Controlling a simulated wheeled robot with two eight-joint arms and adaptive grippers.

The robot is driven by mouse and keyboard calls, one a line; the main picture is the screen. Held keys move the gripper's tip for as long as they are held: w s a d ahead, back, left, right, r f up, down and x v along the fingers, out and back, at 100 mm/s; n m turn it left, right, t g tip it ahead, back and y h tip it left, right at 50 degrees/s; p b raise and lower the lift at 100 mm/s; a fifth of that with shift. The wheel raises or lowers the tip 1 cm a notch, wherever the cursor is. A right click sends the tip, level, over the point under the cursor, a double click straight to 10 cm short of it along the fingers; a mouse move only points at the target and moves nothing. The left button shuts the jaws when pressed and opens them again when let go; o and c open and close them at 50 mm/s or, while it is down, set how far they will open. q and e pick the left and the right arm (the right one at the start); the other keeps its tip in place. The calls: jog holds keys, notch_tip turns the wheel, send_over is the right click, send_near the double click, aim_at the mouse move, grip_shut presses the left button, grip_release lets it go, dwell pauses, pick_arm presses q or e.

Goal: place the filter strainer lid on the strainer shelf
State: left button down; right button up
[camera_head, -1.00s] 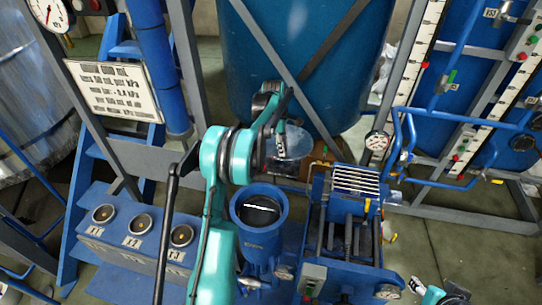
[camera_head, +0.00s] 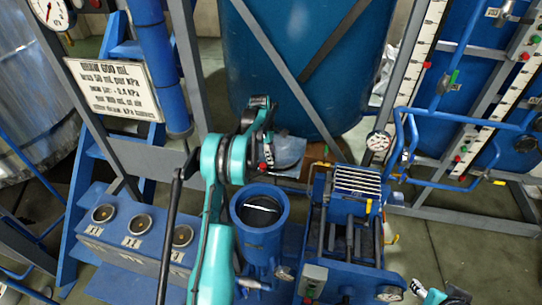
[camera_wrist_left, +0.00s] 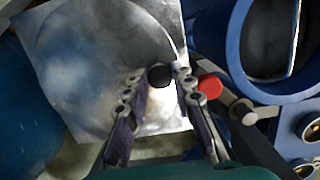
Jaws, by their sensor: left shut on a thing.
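The filter strainer lid is a pale, glassy disc (camera_head: 288,152) with a black knob. It also shows in the left wrist view (camera_wrist_left: 100,60), with the knob between the fingertips. My left gripper (camera_head: 266,158) is shut on the knob, and it shows in the left wrist view too (camera_wrist_left: 159,82). Under or behind the lid is a square pale plate (camera_wrist_left: 84,127) that looks like the strainer shelf. I cannot tell whether the lid touches it.
The open blue strainer vessel (camera_head: 262,238) stands just in front of the lid, and also in the left wrist view (camera_wrist_left: 232,55), near a red knob (camera_wrist_left: 210,86). A blue machine frame (camera_head: 312,225) stands to its right. A large blue tank (camera_head: 300,60) rises behind.

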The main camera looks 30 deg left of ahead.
pick_arm(q)
jog(key=c, duration=1.3)
grip_release()
jog(key=shift+f, duration=0.1)
notch_tip(320, 180, up, 12)
jog(key=a+p, duration=0.2)
jog(key=s+d+r+m+t+y, duration=0.1)
jog(key=s+d+r+m, duration=0.45)
jog(key=d, duration=0.25)
jog(key=s+d+r+m+t, duration=0.2)
jog(key=s+d+r+m, duration=0.2)
jog(key=s+d+r, duration=0.3)
jog(key=s+d+f+m+t, duration=0.1)
jog(key=s+d+f+m, duration=0.1)
jog(key=s+d+m, duration=0.2)
jog(key=s+d+f+m+t, duration=0.1)
jog(key=s+d+m, duration=0.3)
jog(key=s, duration=0.5)
jog(key=s+d+f+m+t, duration=0.1)
jog(key=s+d+f+m, duration=0.3)
jog(key=s, duration=0.2)
jog(key=shift+s+t+y, duration=0.2)
jog(key=shift+t+y, duration=0.1)
